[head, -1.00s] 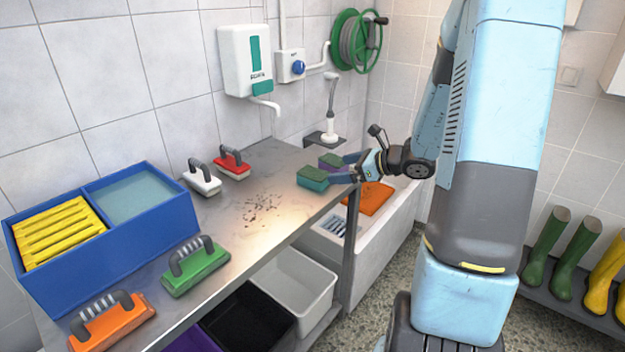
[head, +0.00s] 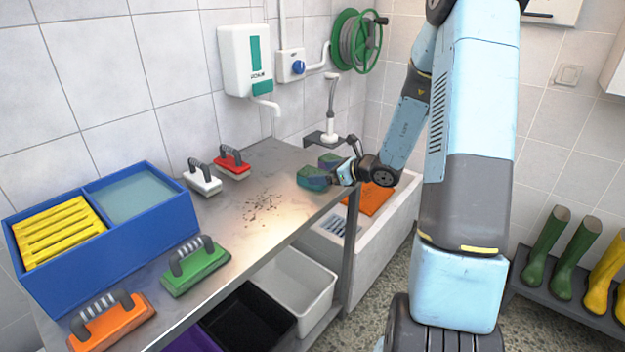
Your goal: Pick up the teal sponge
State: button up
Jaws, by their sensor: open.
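The teal sponge (head: 310,183) with a green top lies at the far right end of the steel table, near its edge. My gripper (head: 326,174) is open and low at the teal sponge, reaching in from the right. Its fingers partly cover the sponge's right side. I cannot tell whether they touch it.
A steel table (head: 290,215) holds white, red, green and orange handled brushes and a blue two-part bin (head: 160,232). A sink (head: 375,245) with an orange item (head: 374,197) stands to the right. The table's middle is clear except for dark specks.

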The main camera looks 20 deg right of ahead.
aim_at(314, 172)
jog(key=x, duration=0.5)
jog(key=shift+d+f, duration=0.15)
jog(key=shift+f, duration=0.1)
jog(key=c, duration=1)
jog(key=shift+r, duration=0.1)
jog(key=shift+c, duration=0.2)
